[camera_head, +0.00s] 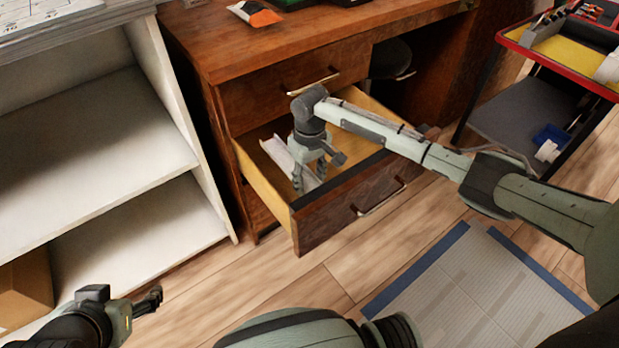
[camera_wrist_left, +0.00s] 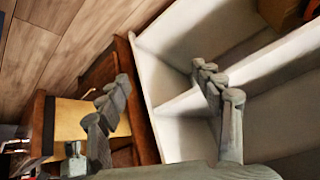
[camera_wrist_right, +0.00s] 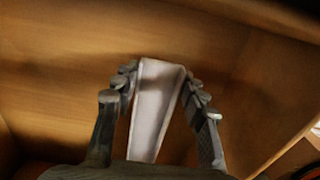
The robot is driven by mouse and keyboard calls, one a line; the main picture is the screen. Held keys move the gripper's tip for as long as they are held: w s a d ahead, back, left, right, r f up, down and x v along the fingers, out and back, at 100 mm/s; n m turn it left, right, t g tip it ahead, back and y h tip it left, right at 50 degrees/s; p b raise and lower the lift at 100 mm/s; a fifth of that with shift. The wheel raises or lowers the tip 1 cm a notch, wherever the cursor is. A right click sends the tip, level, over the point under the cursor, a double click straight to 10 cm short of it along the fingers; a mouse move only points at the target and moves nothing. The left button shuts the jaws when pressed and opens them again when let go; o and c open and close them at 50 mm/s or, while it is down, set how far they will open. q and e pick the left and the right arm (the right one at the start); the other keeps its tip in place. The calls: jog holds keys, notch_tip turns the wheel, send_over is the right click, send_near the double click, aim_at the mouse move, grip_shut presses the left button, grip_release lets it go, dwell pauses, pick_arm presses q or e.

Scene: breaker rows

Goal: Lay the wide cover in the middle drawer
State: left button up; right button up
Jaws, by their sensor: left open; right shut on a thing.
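The middle drawer (camera_head: 340,215) of the wooden desk is pulled open. The wide cover, a long pale channel-shaped piece (camera_head: 281,158), is inside the drawer's outline, slanting along its left part. My right gripper (camera_head: 315,182) reaches down into the drawer and is shut on the cover. The right wrist view shows the cover (camera_wrist_right: 155,110) between the two fingers (camera_wrist_right: 158,100), over the drawer's wooden inside. Whether the cover touches the drawer floor I cannot tell. My left gripper (camera_head: 146,302) is open and empty at the lower left, away from the drawer; its spread fingers show in the left wrist view (camera_wrist_left: 165,95).
A white shelf unit (camera_head: 120,130) stands left of the desk. A closed upper drawer (camera_head: 290,88) sits above the open one. A red-rimmed cart (camera_head: 520,48) stands at the right. A mat with blue edges (camera_head: 470,290) lies on the wooden floor.

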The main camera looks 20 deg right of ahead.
jog(key=o, duration=1.2)
jog(key=shift+c, duration=0.2)
jog(key=shift+r, duration=1.45)
pick_arm(q)
jog(key=s+a+f+g+y+p, duration=0.1)
jog(key=s+a+f+g, duration=0.1)
jog(key=s+a+g, duration=0.1)
jog(key=shift+s+a+f+n+p, duration=0.15)
jog(key=shift+s+a+n+p, duration=0.4)
jog(key=shift+s, duration=0.85)
pick_arm(e)
notch_tip(320, 180, up, 10)
jog(key=shift+r, duration=0.2)
pick_arm(q)
jog(key=shift+a, duration=0.15)
